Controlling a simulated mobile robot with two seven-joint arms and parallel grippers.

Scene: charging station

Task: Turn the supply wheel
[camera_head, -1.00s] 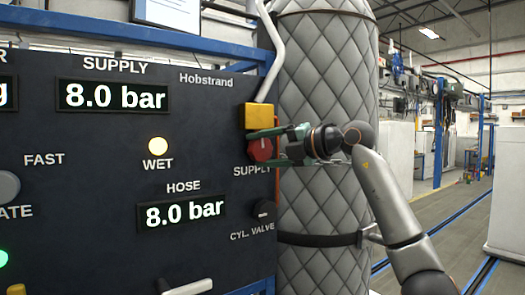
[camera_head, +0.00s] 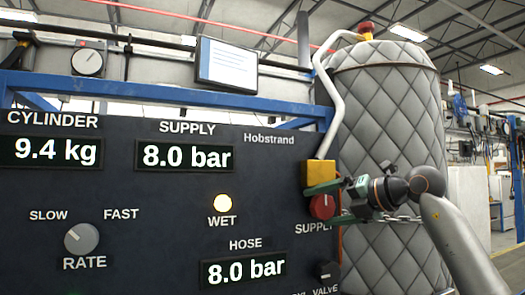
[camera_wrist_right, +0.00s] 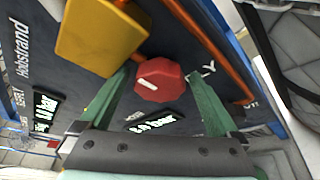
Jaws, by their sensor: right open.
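The supply wheel is a red knob (camera_head: 322,206) with a white pointer mark, on the right edge of the dark panel (camera_head: 120,200), just below a yellow block (camera_head: 320,173). My right gripper (camera_head: 326,204) reaches in from the right, its green fingers above and below the knob. In the right wrist view the red knob (camera_wrist_right: 160,80) sits between the tips of the two open green fingers (camera_wrist_right: 152,95); I cannot tell whether they touch it. My left gripper is not in view.
The supply display (camera_head: 184,156) and hose display (camera_head: 243,271) both read 8.0 bar. A rate knob (camera_head: 82,238) is at left. A grey quilted tank (camera_head: 385,110) with a chain stands close behind my right gripper.

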